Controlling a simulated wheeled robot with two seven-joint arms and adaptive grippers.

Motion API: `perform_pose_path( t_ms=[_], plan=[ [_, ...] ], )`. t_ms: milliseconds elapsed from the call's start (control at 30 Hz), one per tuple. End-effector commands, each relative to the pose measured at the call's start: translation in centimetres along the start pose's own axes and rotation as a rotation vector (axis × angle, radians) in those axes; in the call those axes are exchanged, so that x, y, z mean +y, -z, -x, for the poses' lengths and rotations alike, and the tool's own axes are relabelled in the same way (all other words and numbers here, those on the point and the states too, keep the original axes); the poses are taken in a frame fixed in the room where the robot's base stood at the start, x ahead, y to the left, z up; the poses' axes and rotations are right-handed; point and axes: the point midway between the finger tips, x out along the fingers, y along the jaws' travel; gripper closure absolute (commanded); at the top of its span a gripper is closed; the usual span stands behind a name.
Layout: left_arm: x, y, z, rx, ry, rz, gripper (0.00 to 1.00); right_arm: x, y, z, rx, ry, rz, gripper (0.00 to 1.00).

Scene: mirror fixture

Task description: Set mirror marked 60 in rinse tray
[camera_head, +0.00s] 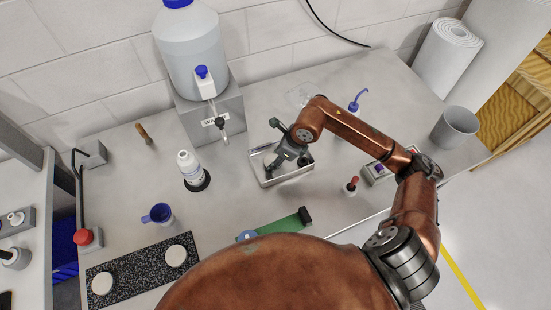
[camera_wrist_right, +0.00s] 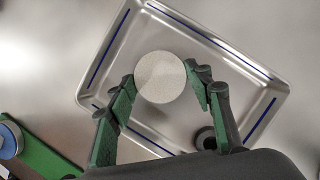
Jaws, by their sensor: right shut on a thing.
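The rinse tray (camera_head: 284,183) is a shallow rectangular metal tray near the middle of the bench. In the right wrist view the tray (camera_wrist_right: 265,72) fills most of the picture and has blue lines along its sides. My right gripper (camera_head: 277,163) is over the tray. In the wrist view its green-padded fingers (camera_wrist_right: 163,84) are shut on a pale round mirror (camera_wrist_right: 160,77), which lies within the tray's outline. I cannot tell whether it touches the tray floor, and no number is legible on it. My left gripper is not in view.
A speckled black mat (camera_head: 140,268) at front left bears two pale discs. A white bottle (camera_head: 190,168), a blue mug (camera_head: 158,214) and a large water container (camera_head: 190,45) stand left of the tray. A green strip (camera_head: 275,229) lies in front; a grey cup (camera_head: 455,128) stands far right.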

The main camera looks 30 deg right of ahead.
Motion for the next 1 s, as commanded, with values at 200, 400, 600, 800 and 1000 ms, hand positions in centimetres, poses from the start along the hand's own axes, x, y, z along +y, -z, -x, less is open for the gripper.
perform_pose_path(
  t_ms=[200,400,600,800,1000],
  plan=[
    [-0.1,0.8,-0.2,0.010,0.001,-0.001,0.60,0.0,0.1,-0.2,0.000,0.000,0.000,0.43],
    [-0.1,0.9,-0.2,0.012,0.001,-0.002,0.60,0.0,0.1,-0.2,0.000,0.000,0.000,0.36],
    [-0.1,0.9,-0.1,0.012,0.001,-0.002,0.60,0.0,0.0,-0.1,0.000,0.000,0.000,0.36],
    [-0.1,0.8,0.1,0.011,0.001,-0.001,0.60,-0.1,-0.1,2.1,0.000,0.004,0.000,0.36],
    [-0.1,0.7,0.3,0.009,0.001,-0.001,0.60,-0.1,-0.1,6.4,0.000,0.005,0.001,0.36]
  ],
)
